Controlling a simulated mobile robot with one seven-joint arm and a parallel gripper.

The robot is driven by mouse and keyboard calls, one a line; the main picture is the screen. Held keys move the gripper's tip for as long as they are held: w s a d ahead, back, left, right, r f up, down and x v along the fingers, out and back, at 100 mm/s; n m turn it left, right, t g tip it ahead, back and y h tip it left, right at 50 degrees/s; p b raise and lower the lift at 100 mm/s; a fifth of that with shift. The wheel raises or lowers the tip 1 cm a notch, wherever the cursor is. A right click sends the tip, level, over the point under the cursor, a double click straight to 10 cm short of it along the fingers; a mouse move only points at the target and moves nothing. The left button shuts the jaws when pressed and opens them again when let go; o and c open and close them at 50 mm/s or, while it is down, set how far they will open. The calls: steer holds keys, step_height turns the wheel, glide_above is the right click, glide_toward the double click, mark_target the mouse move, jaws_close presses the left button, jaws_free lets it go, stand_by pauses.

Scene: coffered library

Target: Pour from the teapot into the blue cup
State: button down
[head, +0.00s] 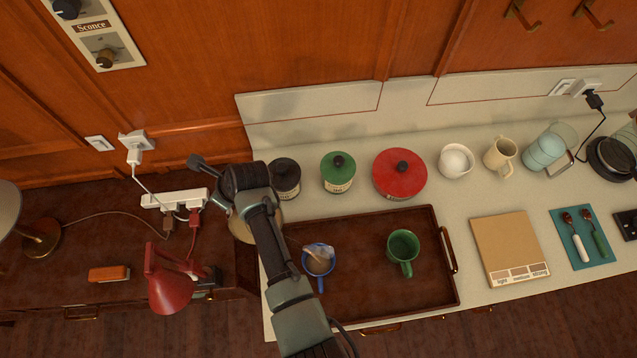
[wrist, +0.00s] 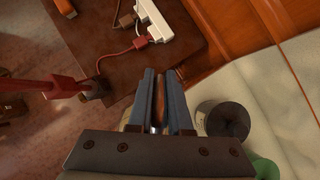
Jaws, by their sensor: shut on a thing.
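My gripper (wrist: 160,100) is shut on a narrow brown and metallic part, seen between its fingers in the wrist view. It appears to be the teapot's handle. The cream teapot (head: 238,228) shows in the head view just left of the tray, mostly hidden under my arm. The teapot's spout and tilt cannot be made out. The blue cup (head: 331,264) stands upright on the tray's left part, to the right of my forearm, with its handle toward the front. Something tan shows inside it, and a pale piece lies across its back rim.
A green mug (head: 402,253) stands on the brown tray (head: 365,292). Black (head: 286,178), green (head: 337,177) and red (head: 400,180) lidded containers line the counter behind it. A red lamp (head: 168,288) and power strip (head: 173,199) are at the left.

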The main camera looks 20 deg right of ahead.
steer(key=shift+s+d+r+t+y+p, duration=0.1)
steer(key=shift+s+d+r+t+p, duration=0.1)
steer(key=shift+r, duration=0.2)
steer(key=shift+s+d+r+t+y+p, duration=0.1)
steer(key=shift+s+r+p, duration=0.05)
steer(key=shift+r, duration=0.3)
steer(key=shift+s+d+r+t+y+p, duration=0.1)
steer(key=shift+s+d+r+p, duration=0.1)
steer(key=shift+r, duration=0.2)
stand_by(1.4)
steer(key=shift+w+a, duration=0.1)
steer(key=w+a+f+g+h+b, duration=0.2)
steer(key=f+b, duration=0.5)
steer(key=b, duration=0.5)
steer(key=w+a+f+g+h+b, duration=0.2)
steer(key=f+b, duration=0.5)
steer(key=b, duration=0.6)
steer(key=shift+w+a+f+g+h, duration=0.25)
steer(key=shift+w+a+g+h, duration=0.1)
steer(key=shift+w+g, duration=0.7)
steer(key=shift+w+b, duration=0.1)
steer(key=shift+b, duration=0.25)
